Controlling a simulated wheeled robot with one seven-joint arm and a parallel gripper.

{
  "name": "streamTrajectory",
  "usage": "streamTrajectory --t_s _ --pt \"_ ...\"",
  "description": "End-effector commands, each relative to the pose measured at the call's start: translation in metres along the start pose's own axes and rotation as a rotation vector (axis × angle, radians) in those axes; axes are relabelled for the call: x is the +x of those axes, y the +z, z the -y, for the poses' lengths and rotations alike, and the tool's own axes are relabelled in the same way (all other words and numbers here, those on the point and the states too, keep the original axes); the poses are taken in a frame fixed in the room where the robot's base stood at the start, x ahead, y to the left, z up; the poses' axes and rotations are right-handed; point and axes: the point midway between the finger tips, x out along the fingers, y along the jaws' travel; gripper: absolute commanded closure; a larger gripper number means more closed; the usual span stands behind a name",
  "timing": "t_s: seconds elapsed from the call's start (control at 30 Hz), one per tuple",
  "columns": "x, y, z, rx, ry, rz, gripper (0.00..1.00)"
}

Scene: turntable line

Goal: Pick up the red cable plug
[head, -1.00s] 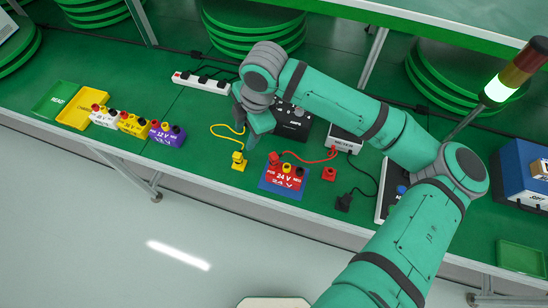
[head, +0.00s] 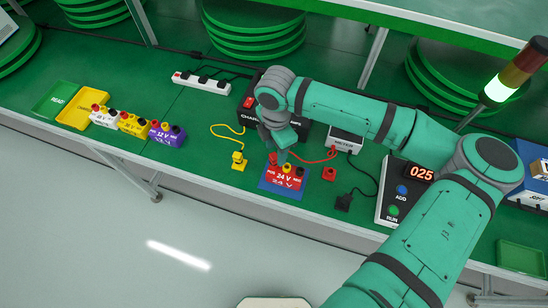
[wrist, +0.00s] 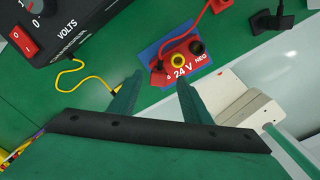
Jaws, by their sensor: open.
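The red cable plug (wrist: 158,77) sits at the left end of the red 24 V block (wrist: 183,62), with its red cable (wrist: 196,22) arching up and right in the wrist view. In the head view the plug (head: 273,158) is beside my fingers, at the left end of the block (head: 284,178) on a blue mat (head: 268,184). My gripper (wrist: 160,78) is open and empty. In the wrist view its fingertips lie to either side of the plug; I cannot tell how far above it they are.
A yellow plug (head: 238,161) with its cable lies left of the block. A red socket piece (head: 329,174) and a black plug (head: 343,202) are on the right. The charger box (head: 246,103) and meter (head: 345,140) stand behind. White, yellow and purple blocks (head: 168,134) are far left.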

Motion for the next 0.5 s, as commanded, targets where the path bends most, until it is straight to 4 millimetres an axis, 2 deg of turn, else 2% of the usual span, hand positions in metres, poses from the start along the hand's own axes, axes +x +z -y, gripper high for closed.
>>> streamTrajectory --t_s 0.2,0.5 --pt "0.029 -0.001 -0.002 0.001 -0.001 -0.001 0.56" --pt "0.036 -0.001 -0.003 -0.001 0.0 0.001 0.56"
